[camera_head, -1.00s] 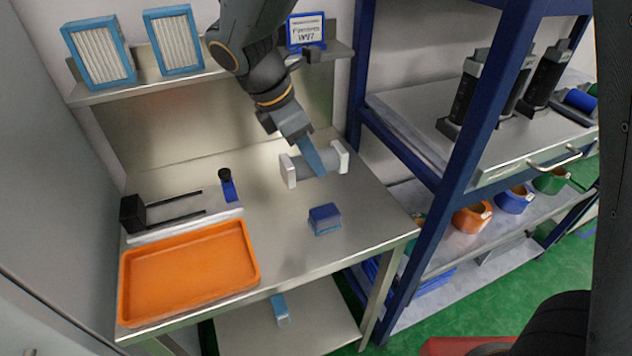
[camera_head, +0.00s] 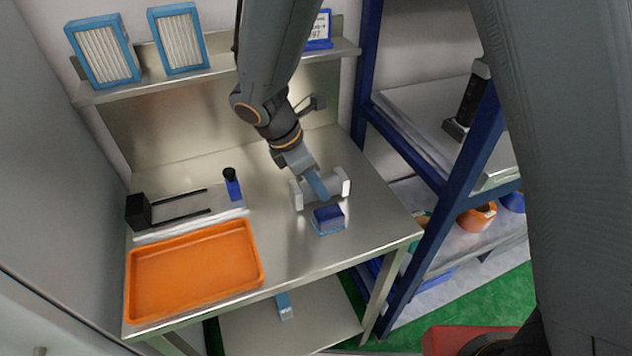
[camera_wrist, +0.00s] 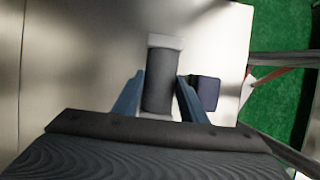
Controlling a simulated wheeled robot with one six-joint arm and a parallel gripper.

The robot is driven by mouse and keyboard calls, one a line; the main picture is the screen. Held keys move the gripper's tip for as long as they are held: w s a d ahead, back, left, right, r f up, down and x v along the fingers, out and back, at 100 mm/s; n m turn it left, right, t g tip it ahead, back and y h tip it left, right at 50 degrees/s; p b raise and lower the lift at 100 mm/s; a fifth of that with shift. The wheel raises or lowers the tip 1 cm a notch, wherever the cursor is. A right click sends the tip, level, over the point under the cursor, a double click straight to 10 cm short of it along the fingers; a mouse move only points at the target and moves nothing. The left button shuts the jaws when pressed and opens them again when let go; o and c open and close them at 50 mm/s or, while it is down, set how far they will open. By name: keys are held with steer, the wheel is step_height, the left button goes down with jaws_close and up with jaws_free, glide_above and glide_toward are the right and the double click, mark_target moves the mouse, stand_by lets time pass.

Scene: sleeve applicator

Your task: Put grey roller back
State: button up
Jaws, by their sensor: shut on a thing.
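The grey roller (camera_head: 334,188) is a grey cylinder with white end pieces. My gripper (camera_head: 321,190) is shut on the middle of it, one blue finger on each side. The roller lies roughly level, over the right part of the steel table (camera_head: 285,255); I cannot tell how far above the top it is. In the wrist view the roller (camera_wrist: 159,82) lies lengthwise between the two blue fingers (camera_wrist: 160,85), with one white end at the far side. The near end is mostly hidden by my gripper.
A blue block (camera_head: 328,220) sits close in front of the roller. An orange tray (camera_head: 195,272) and a black fixture with two dark rods (camera_head: 138,212) are at the left. A blue-framed rack (camera_head: 475,140) stands right. The table's middle is clear.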

steer(key=shift+f, duration=0.45)
steer(key=shift+f, duration=0.15)
steer(key=o, duration=1.3)
steer(key=shift+o, duration=0.2)
